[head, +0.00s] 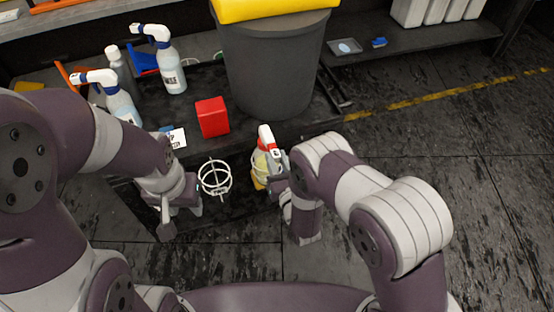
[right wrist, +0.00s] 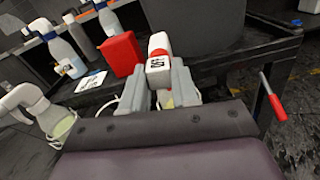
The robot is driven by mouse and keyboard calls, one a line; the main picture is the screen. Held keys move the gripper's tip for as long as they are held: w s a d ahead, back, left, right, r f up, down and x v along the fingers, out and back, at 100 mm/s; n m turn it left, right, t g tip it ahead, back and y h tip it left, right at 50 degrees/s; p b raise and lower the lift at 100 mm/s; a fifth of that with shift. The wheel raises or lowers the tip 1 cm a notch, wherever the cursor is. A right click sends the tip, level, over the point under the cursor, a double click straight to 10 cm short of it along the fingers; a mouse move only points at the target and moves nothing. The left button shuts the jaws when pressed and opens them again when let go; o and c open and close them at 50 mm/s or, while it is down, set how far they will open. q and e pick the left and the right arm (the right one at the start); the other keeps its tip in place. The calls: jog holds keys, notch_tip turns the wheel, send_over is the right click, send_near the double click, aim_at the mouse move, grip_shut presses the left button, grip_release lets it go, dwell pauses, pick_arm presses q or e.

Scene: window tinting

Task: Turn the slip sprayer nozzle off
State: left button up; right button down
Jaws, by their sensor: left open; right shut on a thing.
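The sprayer in my right gripper, taken as the slip sprayer (head: 259,167), has a red and white head and yellow liquid in its bottle. Its head (right wrist: 159,62) shows in the right wrist view, with dark marking on a white face that I cannot read clearly. My right gripper (head: 276,180) is shut on the sprayer, its fingers on either side below the head. My left gripper (head: 182,204) is open and empty, to the left of the sprayer, beyond a white ring holder. The sprayer's lower part is partly hidden by my right gripper.
An empty white ring holder (head: 215,178) stands between my grippers. A red block (head: 212,117), a printed card (head: 176,138) and blue-and-white spray bottles (head: 171,76) sit on the dark cart. A grey bin (head: 270,65) with a yellow rim stands behind. The floor at right is open.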

dwell(0.3)
jog(key=c, duration=0.9)
grip_release()
jog(key=shift+s+d, duration=0.1)
jog(key=shift+s, duration=0.2)
jog(key=p+v, duration=0.2)
jog(key=v, duration=1)
jog(key=shift+p, duration=0.35)
